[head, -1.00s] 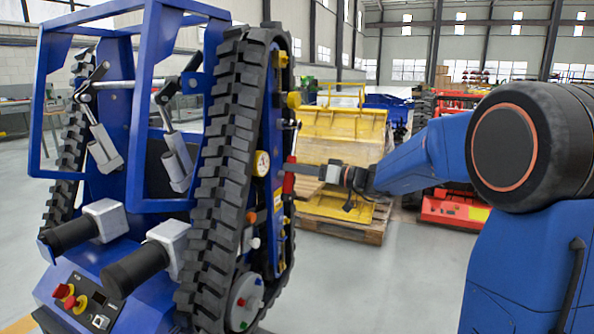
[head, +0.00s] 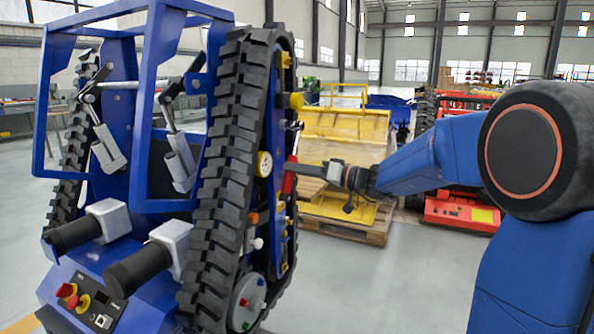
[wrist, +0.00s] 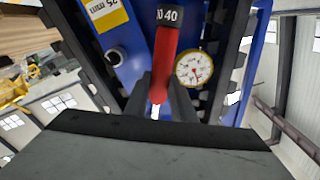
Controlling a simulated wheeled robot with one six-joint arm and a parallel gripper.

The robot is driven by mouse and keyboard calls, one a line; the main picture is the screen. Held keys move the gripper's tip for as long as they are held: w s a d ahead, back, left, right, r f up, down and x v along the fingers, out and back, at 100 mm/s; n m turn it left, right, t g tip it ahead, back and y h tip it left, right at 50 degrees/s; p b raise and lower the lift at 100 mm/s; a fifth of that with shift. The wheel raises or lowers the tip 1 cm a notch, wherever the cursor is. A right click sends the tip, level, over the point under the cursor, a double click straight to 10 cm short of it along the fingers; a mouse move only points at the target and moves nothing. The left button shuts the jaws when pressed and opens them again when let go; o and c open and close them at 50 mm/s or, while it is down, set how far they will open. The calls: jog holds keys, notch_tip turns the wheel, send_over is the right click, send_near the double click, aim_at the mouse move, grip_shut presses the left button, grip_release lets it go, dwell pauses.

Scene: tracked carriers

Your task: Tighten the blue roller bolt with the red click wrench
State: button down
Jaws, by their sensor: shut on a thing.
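The red click wrench (head: 289,178) is upright beside the right track of the blue carrier in the head view. My gripper (head: 322,171) comes in from the right and is shut on its handle. In the wrist view the red handle (wrist: 165,62) runs up from between my fingers (wrist: 160,98) to a black collar with numbers. The wrench's head is out of that view. I cannot pick out the blue roller bolt in either view, nor tell whether the wrench is seated on a bolt.
The black track (head: 228,170) and blue side frame are close to the wrench. A dial gauge (wrist: 194,68) is just right of the handle in the wrist view. A yellow machine on a pallet (head: 345,228) stands behind. Floor at front right of the carrier is open.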

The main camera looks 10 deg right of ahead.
jog(key=shift+s+a+r+m, duration=0.3)
jog(key=shift+s+r+m, duration=0.1)
jog(key=shift+s+m, duration=0.1)
jog(key=shift+w, duration=0.1)
dwell(0.3)
jog(key=shift+w+d+f+n, duration=0.35)
jog(key=shift+w+d+n, duration=0.15)
jog(key=shift+w+n, duration=0.2)
jog(key=shift+w+d+f+n, duration=0.35)
jog(key=shift+w+d+n, duration=0.15)
jog(key=shift+n, duration=0.35)
jog(key=shift+w+d+f+n, duration=0.35)
jog(key=shift+w+d+n, duration=0.1)
jog(key=shift+w+n, duration=0.3)
jog(key=shift+w+d+f+n, duration=0.1)
jog(key=shift+w+d+n, duration=0.5)
jog(key=shift+w+n, duration=0.25)
jog(key=shift+w+d+n, duration=0.55)
jog(key=shift+w+n, duration=0.2)
jog(key=shift+n, duration=0.2)
jog(key=shift+d, duration=0.1)
